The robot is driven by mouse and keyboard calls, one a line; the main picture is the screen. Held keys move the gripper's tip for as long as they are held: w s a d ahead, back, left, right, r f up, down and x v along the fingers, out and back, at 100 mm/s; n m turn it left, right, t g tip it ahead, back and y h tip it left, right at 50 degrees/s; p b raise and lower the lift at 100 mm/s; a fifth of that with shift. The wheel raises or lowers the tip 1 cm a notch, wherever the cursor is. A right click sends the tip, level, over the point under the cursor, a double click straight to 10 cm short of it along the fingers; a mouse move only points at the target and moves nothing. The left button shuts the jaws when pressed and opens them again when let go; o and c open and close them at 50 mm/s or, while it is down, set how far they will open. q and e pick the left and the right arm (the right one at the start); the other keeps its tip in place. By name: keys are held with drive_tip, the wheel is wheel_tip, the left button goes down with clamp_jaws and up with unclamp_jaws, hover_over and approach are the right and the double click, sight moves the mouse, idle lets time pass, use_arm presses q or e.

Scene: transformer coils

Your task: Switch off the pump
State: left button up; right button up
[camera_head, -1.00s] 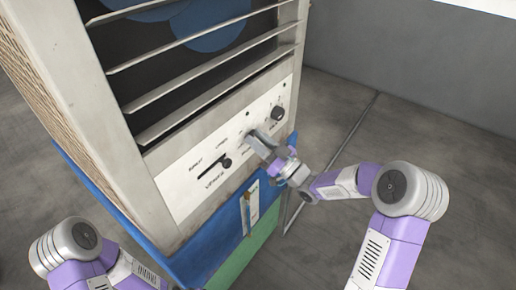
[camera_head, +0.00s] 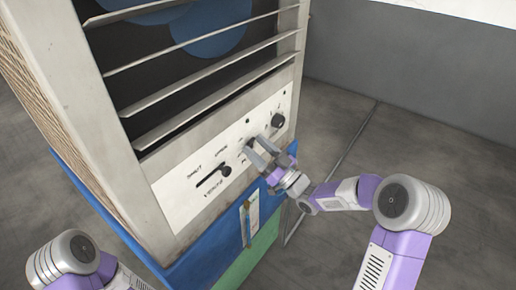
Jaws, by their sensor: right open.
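The white control panel (camera_head: 175,200) is on the front of the tall machine, below its slats. A black slider (camera_head: 225,171) sits at the right end of its slot, between small printed labels. A round black knob (camera_head: 278,120) is at the panel's upper right. My right gripper (camera_head: 257,149) is open, its fingers pointing at the panel between the slider and the knob. The fingers hide the part of the panel behind them; I cannot tell whether they touch it. The pump's own control cannot be told from the small labels. My left arm shows at lower left; its gripper is out of view.
Angled slats (camera_head: 200,90) cross the machine's opening above the panel. Below are a blue section (camera_head: 205,258) with a small tag (camera_head: 250,222) and a green section (camera_head: 240,266). The grey floor (camera_head: 410,140) to the right is clear up to the wall.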

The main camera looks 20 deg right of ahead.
use_arm(q)
drive_tip(key=shift+r, duration=0.15)
use_arm(e)
drive_tip(key=v, duration=0.7)
drive_tip(key=shift+s+d, duration=0.2)
drive_tip(key=shift+s, duration=0.05)
drive_tip(key=shift+f, duration=0.1)
